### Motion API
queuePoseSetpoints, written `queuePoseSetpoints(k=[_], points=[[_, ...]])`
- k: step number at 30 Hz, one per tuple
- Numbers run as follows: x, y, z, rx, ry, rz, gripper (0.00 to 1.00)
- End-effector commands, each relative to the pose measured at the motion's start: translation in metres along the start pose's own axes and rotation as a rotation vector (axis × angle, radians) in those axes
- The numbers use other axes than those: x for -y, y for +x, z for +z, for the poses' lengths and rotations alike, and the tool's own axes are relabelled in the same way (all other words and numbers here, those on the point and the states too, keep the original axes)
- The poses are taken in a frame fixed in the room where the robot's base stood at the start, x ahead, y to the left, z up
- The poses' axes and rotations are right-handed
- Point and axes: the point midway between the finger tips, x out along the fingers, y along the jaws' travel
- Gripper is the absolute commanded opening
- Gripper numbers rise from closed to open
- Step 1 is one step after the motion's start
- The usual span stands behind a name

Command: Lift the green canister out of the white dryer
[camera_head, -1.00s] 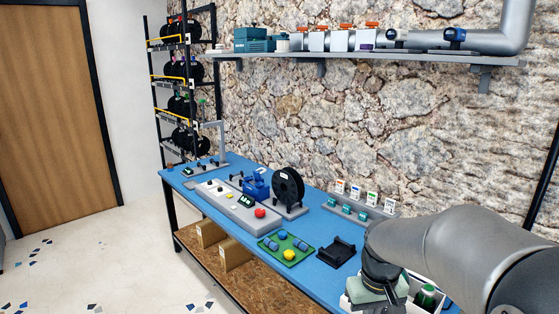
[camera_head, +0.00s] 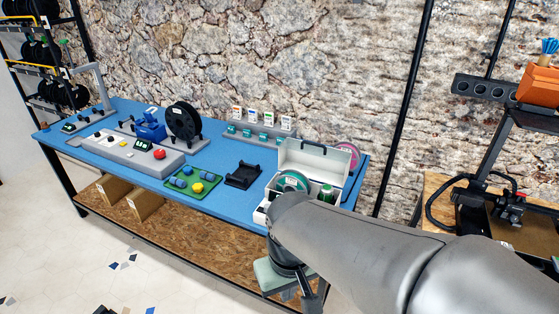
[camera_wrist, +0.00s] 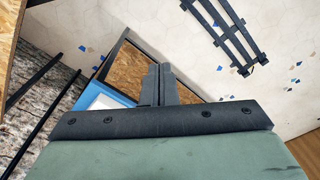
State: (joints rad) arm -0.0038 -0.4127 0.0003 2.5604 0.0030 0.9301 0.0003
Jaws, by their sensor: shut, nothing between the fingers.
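The white dryer (camera_head: 345,162) is an open box with its lid raised, at the right end of the blue table. The green canister (camera_head: 326,194) stands inside it on the right, with its lower part hidden. A teal spool (camera_head: 292,181) is beside it on the left in the same box. My gripper (camera_wrist: 159,75) is shut and empty in the wrist view, its two fingers together above the floor near the table's edge. In the head view my arm reaches in front of the dryer, and the fingertips are hard to make out there.
The blue table (camera_head: 222,207) also holds a black holder (camera_head: 243,174), a green tray (camera_head: 192,187) and a grey panel with a red button (camera_head: 160,154). A pink spool (camera_head: 347,155) is behind the dryer. A printer (camera_head: 510,205) stands on a separate table at right.

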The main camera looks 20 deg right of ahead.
Motion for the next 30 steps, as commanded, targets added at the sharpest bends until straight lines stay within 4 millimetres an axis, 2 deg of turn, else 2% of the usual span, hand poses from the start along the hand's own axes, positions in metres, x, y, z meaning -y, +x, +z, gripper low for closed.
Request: queuePoseSetpoints(k=[14,15,20,21,30], points=[[-0.0001,-0.0001,-0.0003,0.0,0.0,0.0,0.0],[-0.0001,-0.0001,-0.0003,0.0,0.0,0.0,0.06],[-0.0001,-0.0001,-0.0003,0.0,0.0,0.0,0.5],[-0.0001,-0.0001,-0.0003,0.0,0.0,0.0,0.54],[0.0,-0.0001,-0.0003,0.0,0.0,0.0,0.54]])
